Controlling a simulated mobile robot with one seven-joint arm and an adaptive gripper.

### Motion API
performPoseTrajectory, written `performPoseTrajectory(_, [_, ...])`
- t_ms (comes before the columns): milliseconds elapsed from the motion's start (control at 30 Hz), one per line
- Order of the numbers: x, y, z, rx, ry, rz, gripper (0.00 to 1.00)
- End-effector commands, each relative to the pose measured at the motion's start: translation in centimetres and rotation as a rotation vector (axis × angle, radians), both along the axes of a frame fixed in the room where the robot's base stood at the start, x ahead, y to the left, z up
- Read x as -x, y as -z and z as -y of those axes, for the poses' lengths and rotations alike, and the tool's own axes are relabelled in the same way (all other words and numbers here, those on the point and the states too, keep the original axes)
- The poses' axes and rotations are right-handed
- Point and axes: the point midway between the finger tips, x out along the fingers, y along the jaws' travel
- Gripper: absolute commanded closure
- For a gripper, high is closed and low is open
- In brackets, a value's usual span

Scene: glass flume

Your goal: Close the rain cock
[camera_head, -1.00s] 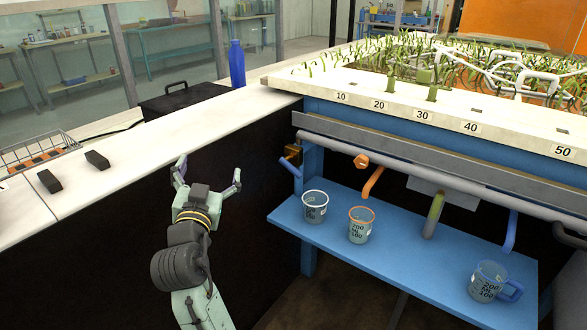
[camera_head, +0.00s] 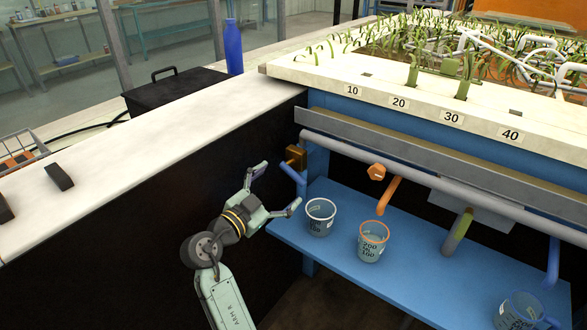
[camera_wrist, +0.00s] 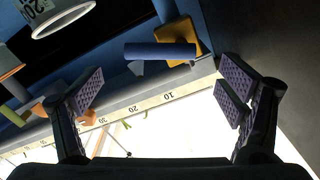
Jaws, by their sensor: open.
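A brass-coloured cock body (camera_head: 296,155) with a blue lever (camera_head: 291,174) sits at the left end of the grey pipe under the planted bed; I take it for the rain cock. In the wrist view the blue lever (camera_wrist: 160,51) lies crosswise beside the brass body (camera_wrist: 180,37). My gripper (camera_head: 279,188) is open and empty, just left of the lever, fingers toward it. In the wrist view my gripper (camera_wrist: 160,88) has its fingers spread wide, with the lever beyond the gap. I cannot tell whether anything touches.
A blue shelf (camera_head: 330,265) below holds a clear cup (camera_head: 320,222), an orange-rimmed cup (camera_head: 372,248) and a blue-rimmed cup (camera_head: 520,318). An orange spout (camera_head: 389,193) and a green spout (camera_head: 458,232) hang from the pipe. A white-topped dark counter (camera_head: 150,150) runs along the left.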

Motion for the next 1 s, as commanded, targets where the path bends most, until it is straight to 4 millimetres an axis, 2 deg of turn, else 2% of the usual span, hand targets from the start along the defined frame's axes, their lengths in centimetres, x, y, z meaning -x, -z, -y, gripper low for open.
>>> performPoseTrajectory(33, [-0.8,-0.3,0.8,0.001,0.005,-0.001,0.12])
performPoseTrajectory(200, [-3.3,-0.3,2.5,0.001,0.003,-0.001,0.12])
performPoseTrajectory(400, [-4.9,-0.1,3.6,0.001,0.001,-0.001,0.12])
performPoseTrajectory(733, [-5.2,0.0,3.8,0.000,-0.001,0.000,0.12])
performPoseTrajectory(1000, [-5.2,0.0,3.8,0.000,-0.001,0.000,0.29])
